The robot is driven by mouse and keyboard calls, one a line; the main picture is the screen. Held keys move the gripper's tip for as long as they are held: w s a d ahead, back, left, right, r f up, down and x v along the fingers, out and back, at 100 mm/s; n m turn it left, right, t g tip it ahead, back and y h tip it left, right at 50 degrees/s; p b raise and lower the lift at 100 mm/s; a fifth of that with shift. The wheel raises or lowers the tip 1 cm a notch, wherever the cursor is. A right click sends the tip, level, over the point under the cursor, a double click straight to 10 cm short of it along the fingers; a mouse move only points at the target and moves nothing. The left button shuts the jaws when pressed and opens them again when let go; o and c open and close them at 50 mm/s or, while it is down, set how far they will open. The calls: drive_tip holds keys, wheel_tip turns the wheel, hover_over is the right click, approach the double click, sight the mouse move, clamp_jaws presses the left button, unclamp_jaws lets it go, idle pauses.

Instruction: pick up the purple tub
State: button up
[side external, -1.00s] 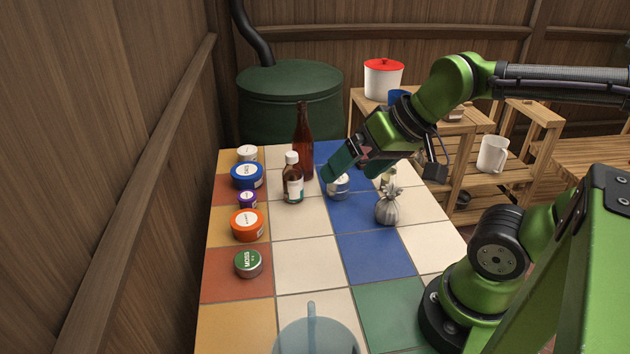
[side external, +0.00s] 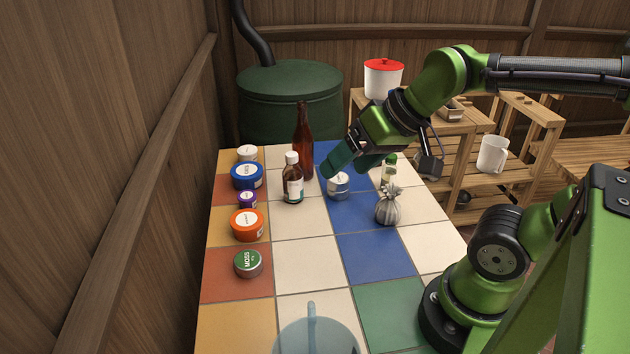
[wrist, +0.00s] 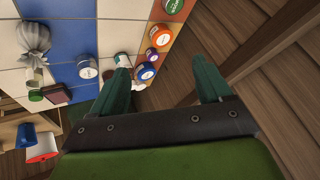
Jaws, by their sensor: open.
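The purple tub (side external: 247,200) is small with a pale lid label. It sits in the row along the table's left side, between the blue tub (side external: 247,176) and the orange tub (side external: 247,225). In the wrist view the purple tub (wrist: 151,53) appears between the two finger tips, beyond them. My gripper (side external: 337,165) is open and empty, above the table near the white-lidded jar (side external: 338,187), well to the right of the purple tub. Its two green fingers also show spread in the wrist view (wrist: 160,64).
A brown medicine bottle (side external: 292,182) and a tall brown bottle (side external: 304,140) stand between my gripper and the row. A green-lidded tin (side external: 248,264) and a white-topped tub (side external: 247,154) end the row. A grey sack (side external: 388,208) sits right.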

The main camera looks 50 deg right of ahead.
drive_tip(key=w+d+n+g, duration=0.2)
drive_tip(key=w+d+n, duration=0.15)
drive_tip(key=w, duration=0.85)
drive_tip(key=n+g, duration=0.1)
drive_tip(key=n, duration=0.4)
approach(247, 195)
drive_tip(key=shift+n, duration=0.25)
drive_tip(key=x, duration=0.3)
drive_tip(key=d+x, duration=0.1)
drive_tip(key=x, duration=0.1)
drive_tip(key=shift+s+a+f, duration=0.1)
drive_tip(key=shift+s+f, duration=0.1)
drive_tip(key=shift+a+x, duration=0.2)
drive_tip(key=shift+x, duration=1.15)
drive_tip(key=shift+a+x, duration=0.2)
drive_tip(key=shift+x, duration=1.15)
drive_tip(key=shift+w+r, duration=0.15)
drive_tip(key=shift+c, duration=0.2)
drive_tip(key=c, duration=1)
drive_tip(key=shift+r, duration=0.1)
